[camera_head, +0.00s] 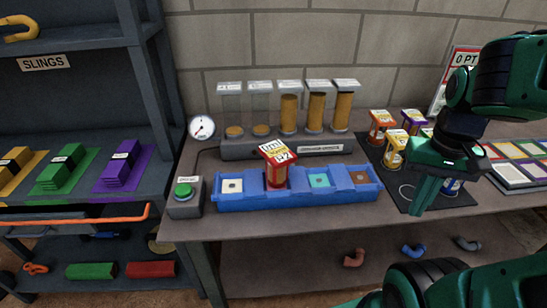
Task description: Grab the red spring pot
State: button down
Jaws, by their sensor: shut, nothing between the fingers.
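A red pot (274,172) with a tilted white and yellow label on top stands in the second compartment from the left of the blue tray (300,198). Another orange-red pot (377,130) stands at the back of the dark mat (398,190) to the right. I cannot read clearly which label names a spring pot. My gripper (424,208) is shut and empty. It points down over the dark mat, right of the tray and apart from both red pots. It partly hides a blue pot (453,187) on the mat.
A yellow pot (393,152) and a purple pot (412,121) share the mat. A row of clear tubes (289,113) stands behind the tray. A green button box (185,195) is left of it, and a colored sample board (520,165) is at right.

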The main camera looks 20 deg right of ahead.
aim_at(278, 156)
jog(key=z, duration=0.2)
jog(key=k, duration=0.45)
jog(key=z, duration=0.55)
jog(key=k, duration=0.85)
jog(key=z, duration=0.4)
jog(key=i, duration=0.85)
jog(key=u, duration=0.35)
